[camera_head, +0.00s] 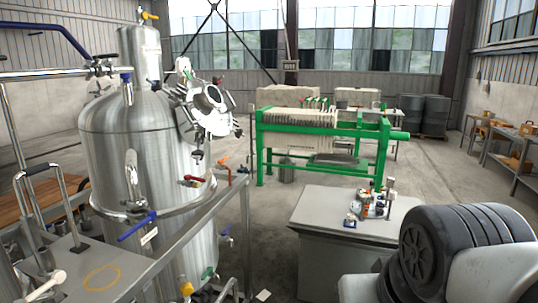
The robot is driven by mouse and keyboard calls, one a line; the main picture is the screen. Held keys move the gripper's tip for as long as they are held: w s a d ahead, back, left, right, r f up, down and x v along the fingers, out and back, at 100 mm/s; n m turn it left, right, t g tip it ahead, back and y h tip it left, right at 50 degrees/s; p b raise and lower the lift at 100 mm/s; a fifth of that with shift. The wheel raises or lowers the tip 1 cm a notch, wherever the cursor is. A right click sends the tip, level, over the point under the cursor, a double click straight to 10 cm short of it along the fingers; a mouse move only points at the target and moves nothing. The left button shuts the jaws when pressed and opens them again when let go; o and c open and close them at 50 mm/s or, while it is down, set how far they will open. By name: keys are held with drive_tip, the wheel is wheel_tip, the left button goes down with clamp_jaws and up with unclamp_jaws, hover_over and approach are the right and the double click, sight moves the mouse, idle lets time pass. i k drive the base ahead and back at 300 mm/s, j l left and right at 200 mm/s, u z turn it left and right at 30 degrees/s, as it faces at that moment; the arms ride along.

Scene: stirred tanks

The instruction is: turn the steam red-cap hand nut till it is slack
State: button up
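A tall steel tank (135,150) stands at the left. On its upper right side is a round bright manway cover (210,103) with several dark hand nuts around its rim. They are small here, and I cannot make out a red cap on any of them. A red lever handle (194,180) shows on the tank just below the cover. I cannot tell which part is the steam red-cap hand nut. My gripper is not in view.
A steel rail (200,222) runs in front of the tank, with a blue lever (137,226) near it. A grey cabinet (335,208) bearing small coloured fittings (372,203) stands right of it. A green-framed press (325,135) is behind. Open floor lies between.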

sight(215, 82)
drive_tip(key=i+z, duration=0.3)
drive_tip(key=i, duration=1.15)
drive_tip(key=l, duration=0.1)
